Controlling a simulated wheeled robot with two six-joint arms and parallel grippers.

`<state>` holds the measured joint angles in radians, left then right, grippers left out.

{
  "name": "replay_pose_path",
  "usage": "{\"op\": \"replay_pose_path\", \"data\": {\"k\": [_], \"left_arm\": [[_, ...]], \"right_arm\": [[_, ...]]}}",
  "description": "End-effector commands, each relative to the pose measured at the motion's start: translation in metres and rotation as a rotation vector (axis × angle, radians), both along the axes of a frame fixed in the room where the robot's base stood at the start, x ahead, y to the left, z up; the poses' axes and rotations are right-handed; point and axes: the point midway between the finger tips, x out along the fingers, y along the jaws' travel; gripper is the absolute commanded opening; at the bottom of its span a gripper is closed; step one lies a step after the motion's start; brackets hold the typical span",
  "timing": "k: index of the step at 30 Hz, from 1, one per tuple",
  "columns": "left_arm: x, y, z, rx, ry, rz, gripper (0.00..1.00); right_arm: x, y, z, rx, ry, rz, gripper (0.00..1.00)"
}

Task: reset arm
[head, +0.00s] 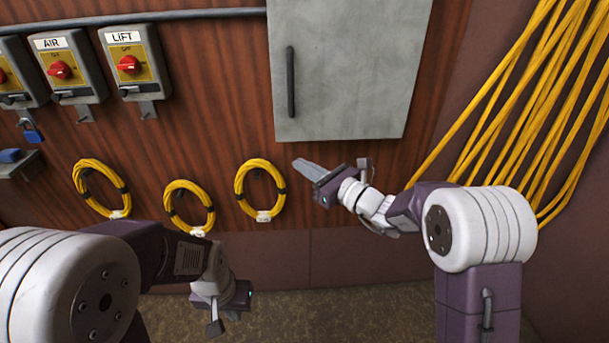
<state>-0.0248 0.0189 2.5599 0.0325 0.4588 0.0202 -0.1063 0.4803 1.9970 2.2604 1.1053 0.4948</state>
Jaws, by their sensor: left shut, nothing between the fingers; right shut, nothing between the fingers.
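My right arm comes in from the right, and its gripper (308,169) is shut and empty. It points left, in front of the wooden wall below the grey cabinet and just right of a yellow cable coil. My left arm comes in from the lower left and bends down. Its gripper (216,327) hangs low over the floor, shut and empty, with its fingers partly hidden. The LIFT switch box (129,63) and the AIR switch box (60,68), each with a red knob, are on the wall at upper left.
A grey cabinet (345,70) with a dark handle is on the wall. Yellow cable coils (254,165) hang below the switches. Yellow cables (500,110) drape at right. A blue padlock (32,134) hangs at far left beside a small shelf (15,162). The floor (330,300) between my arms is clear.

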Motion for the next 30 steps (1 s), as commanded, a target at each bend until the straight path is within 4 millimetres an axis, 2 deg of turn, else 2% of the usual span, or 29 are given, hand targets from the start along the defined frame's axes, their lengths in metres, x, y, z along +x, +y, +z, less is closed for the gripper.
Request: {"op": "replay_pose_path", "data": {"k": [3, 7, 8, 10, 11, 12, 14, 16, 18, 20, 21, 23, 24, 27, 30], "left_arm": [[0.000, 0.000, -0.004, 0.000, 0.000, 0.000, 0.00], [0.000, 0.000, -0.003, 0.000, 0.000, 0.000, 0.00], [0.000, 0.000, -0.003, 0.000, 0.000, 0.000, 0.00], [0.000, 0.000, -0.002, 0.000, 0.000, 0.000, 0.00], [0.000, 0.000, -0.001, 0.000, 0.000, 0.000, 0.00], [0.000, 0.000, -0.001, 0.000, 0.000, 0.000, 0.00], [0.000, 0.000, -0.001, 0.000, 0.000, 0.000, 0.00], [0.000, 0.000, 0.000, 0.000, 0.000, 0.000, 0.00], [0.000, 0.000, 0.000, 0.000, 0.000, 0.000, 0.00], [0.000, 0.000, 0.000, 0.000, 0.000, 0.000, 0.00], [0.000, 0.000, 0.001, 0.000, 0.000, 0.000, 0.00], [0.000, 0.000, 0.001, 0.000, 0.000, 0.000, 0.00], [0.000, 0.000, 0.001, 0.000, 0.000, 0.000, 0.00], [0.000, 0.000, 0.001, 0.000, 0.000, 0.000, 0.00], [0.000, 0.000, 0.001, 0.000, 0.000, 0.000, 0.00]], "right_arm": [[-0.010, -0.001, -0.001, 0.000, 0.000, 0.000, 0.00], [-0.012, -0.002, 0.000, 0.000, 0.001, -0.002, 0.00], [-0.012, -0.004, 0.002, 0.001, -0.003, -0.005, 0.00], [-0.013, -0.008, 0.020, 0.004, -0.035, -0.014, 0.00], [-0.017, -0.012, 0.030, 0.002, -0.053, -0.017, 0.00], [-0.036, -0.007, 0.030, -0.051, -0.065, 0.035, 0.00], [-0.067, 0.001, 0.010, -0.178, -0.064, 0.134, 0.00], [-0.107, 0.003, -0.022, -0.363, -0.073, 0.265, 0.00], [-0.148, -0.004, -0.060, -0.568, -0.094, 0.406, 0.00], [-0.184, -0.021, -0.094, -0.756, -0.127, 0.540, 0.00], [-0.206, -0.036, -0.116, -0.886, -0.158, 0.638, 0.00], [-0.237, -0.067, -0.146, -1.082, -0.217, 0.796, 0.00], [-0.254, -0.090, -0.163, -1.209, -0.269, 0.905, 0.00], [-0.280, -0.145, -0.192, -1.475, -0.425, 1.175, 0.00], [-0.287, -0.185, -0.207, -1.647, -0.588, 1.405, 0.00]]}}
